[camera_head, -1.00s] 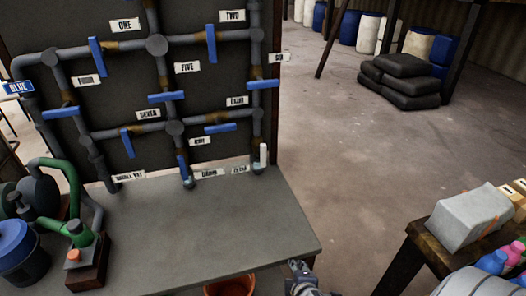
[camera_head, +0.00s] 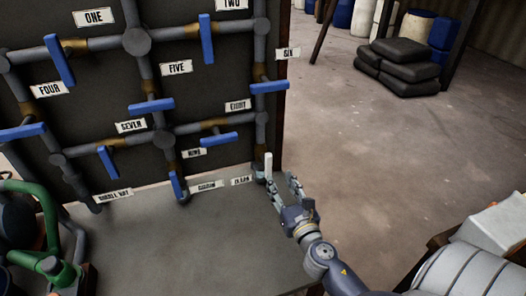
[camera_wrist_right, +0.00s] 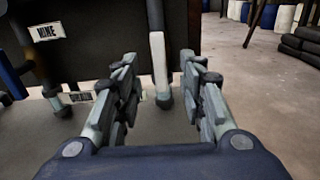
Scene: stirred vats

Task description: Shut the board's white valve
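The white valve handle (camera_head: 268,165) stands upright on the lowest part of the right-hand pipe of the board (camera_head: 95,126), just above the table. It also shows in the right wrist view (camera_wrist_right: 159,62), between the fingers and beyond them. My right gripper (camera_head: 284,188) is open close in front of the white handle, with its fingers pointing at the board. In the right wrist view the gripper (camera_wrist_right: 158,80) has its two fingers wide apart with nothing between them up close. My left gripper is not in view.
Several blue valve handles (camera_head: 151,106) sit on the board's pipes, two of them near the white one. A grey table (camera_head: 190,240) lies below. A green pump (camera_head: 50,250) stands at the left. Black sacks (camera_head: 405,68) lie on the floor behind.

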